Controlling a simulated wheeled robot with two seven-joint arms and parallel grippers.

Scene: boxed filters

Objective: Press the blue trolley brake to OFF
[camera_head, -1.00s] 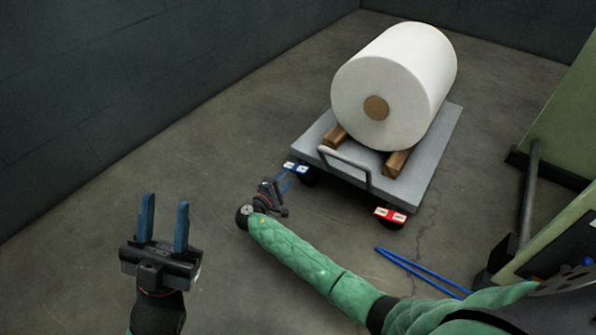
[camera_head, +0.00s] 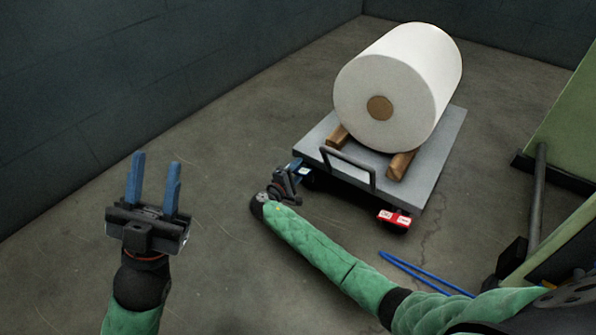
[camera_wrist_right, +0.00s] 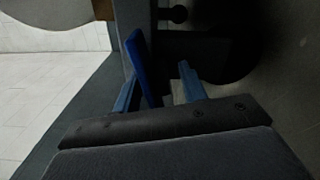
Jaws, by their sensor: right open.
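The trolley (camera_head: 440,160) is a grey flatbed with a front handle, carrying a large white roll. Its blue brake (camera_head: 305,174) is at the front left corner, mostly hidden behind my right gripper (camera_head: 296,166). In the right wrist view, a dark blue piece that looks like the brake (camera_wrist_right: 138,55) rises between the open fingers of the right gripper (camera_wrist_right: 158,78), close to the left finger. I cannot tell whether they touch or how the brake is set. My left gripper (camera_head: 154,165) is open and empty, well left of the trolley.
A red brake (camera_head: 394,218) with white labels is at the trolley's front right corner. The white roll (camera_head: 400,85) rests on wooden blocks (camera_head: 401,164). Blue bars (camera_head: 425,274) lie on the floor, and green equipment (camera_head: 565,125) stands at right. The floor left of the trolley is clear.

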